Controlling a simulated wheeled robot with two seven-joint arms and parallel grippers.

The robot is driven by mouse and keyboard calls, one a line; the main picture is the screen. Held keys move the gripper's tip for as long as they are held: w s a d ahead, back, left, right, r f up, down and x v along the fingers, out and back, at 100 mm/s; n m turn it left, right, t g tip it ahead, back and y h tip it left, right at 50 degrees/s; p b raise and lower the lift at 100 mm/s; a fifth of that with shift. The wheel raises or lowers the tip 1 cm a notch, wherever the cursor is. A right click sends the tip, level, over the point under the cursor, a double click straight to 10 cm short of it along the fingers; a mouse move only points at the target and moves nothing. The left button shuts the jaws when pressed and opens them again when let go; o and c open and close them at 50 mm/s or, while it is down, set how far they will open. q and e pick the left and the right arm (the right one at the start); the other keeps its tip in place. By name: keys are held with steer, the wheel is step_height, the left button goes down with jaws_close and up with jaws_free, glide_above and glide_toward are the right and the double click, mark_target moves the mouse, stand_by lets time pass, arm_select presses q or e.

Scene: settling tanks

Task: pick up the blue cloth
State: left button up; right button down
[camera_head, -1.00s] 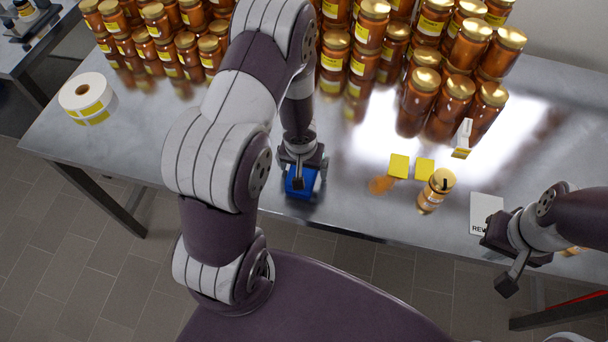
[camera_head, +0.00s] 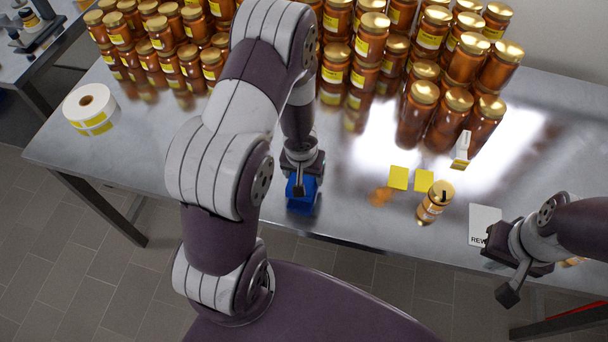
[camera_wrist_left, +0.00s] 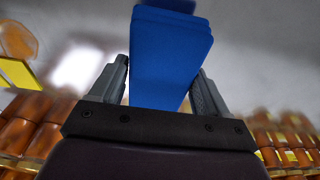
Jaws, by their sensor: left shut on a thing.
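The blue cloth (camera_head: 302,193) is a folded, block-like bundle near the front edge of the metal table (camera_head: 250,190). My left gripper (camera_head: 303,180) is over it, and its fingers are closed on the cloth's sides. In the left wrist view the cloth (camera_wrist_left: 168,55) stands between the two grey fingers of the left gripper (camera_wrist_left: 165,90). Whether the cloth touches the table is hard to tell. My right gripper (camera_head: 497,270) is at the right front edge of the table, away from the cloth; its jaw opening is not clear.
Many honey-coloured jars (camera_head: 445,75) stand stacked along the back. A single jar (camera_head: 435,202), two yellow labels (camera_head: 398,178) and a white card (camera_head: 484,222) lie to the right. A label roll (camera_head: 91,103) stands at the left.

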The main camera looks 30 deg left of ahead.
arm_select(q)
steer(key=w+d+r+p, duration=0.4)
steer(key=d+r+p, duration=0.3)
steer(key=d, duration=0.3)
steer(key=shift+w+d+r+p, duration=0.3)
steer(key=shift+w+d+r, duration=0.05)
steer(key=shift+r, duration=0.35)
steer(key=shift+o, duration=1)
steer(key=shift+a+f, duration=0.1)
steer(key=shift+c, duration=0.4)
